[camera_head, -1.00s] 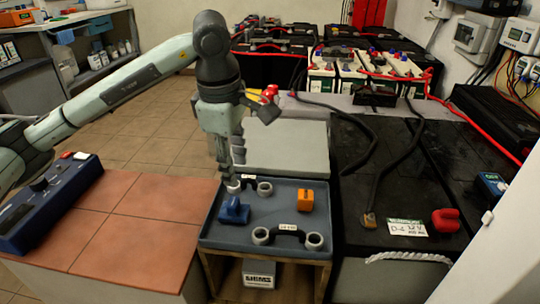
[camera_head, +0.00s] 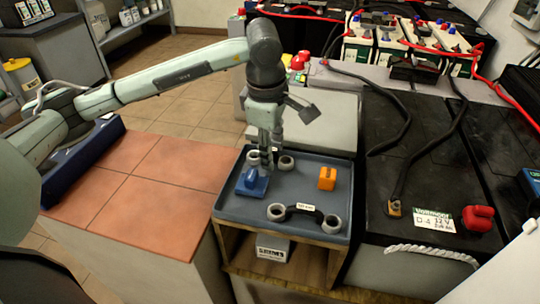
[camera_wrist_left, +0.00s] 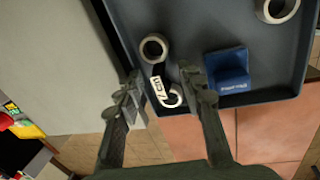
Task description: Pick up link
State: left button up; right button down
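A link with two grey rings lies at the back of the blue-grey tray (camera_head: 228,209); its ring (camera_head: 286,163) shows beside my fingers, and its middle is hidden there. My left gripper (camera_head: 271,150) points down at this link. In the left wrist view the link's ring (camera_wrist_left: 154,47) and white label lie between the two spread fingertips (camera_wrist_left: 162,83); the gripper is open, and contact cannot be told. A second link (camera_head: 304,209), with a dark bridge and white label, lies at the tray's front. My right gripper is not in view.
A blue block (camera_head: 252,183) sits close to the fingers on the left. An orange block (camera_head: 327,178) stands on the tray's right side. A black battery top (camera_head: 430,190) with cables and a red cap (camera_head: 479,218) lies to the right. The tiled top (camera_head: 130,190) is clear.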

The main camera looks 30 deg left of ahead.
pick_arm(q)
jog(key=shift+c, duration=0.2)
grip_shut()
jog(key=shift+r, duration=0.15)
jog(key=shift+w+r, duration=0.1)
jog(key=shift+r, duration=0.25)
jog(key=r, duration=0.3)
jog(key=shift+w+r, duration=0.35)
jog(key=w+a+r, duration=0.2)
jog(key=w+r, duration=0.4)
jog(key=w, duration=0.4)
jog(key=shift+w+r, duration=0.15)
jog(key=shift+w, duration=0.1)
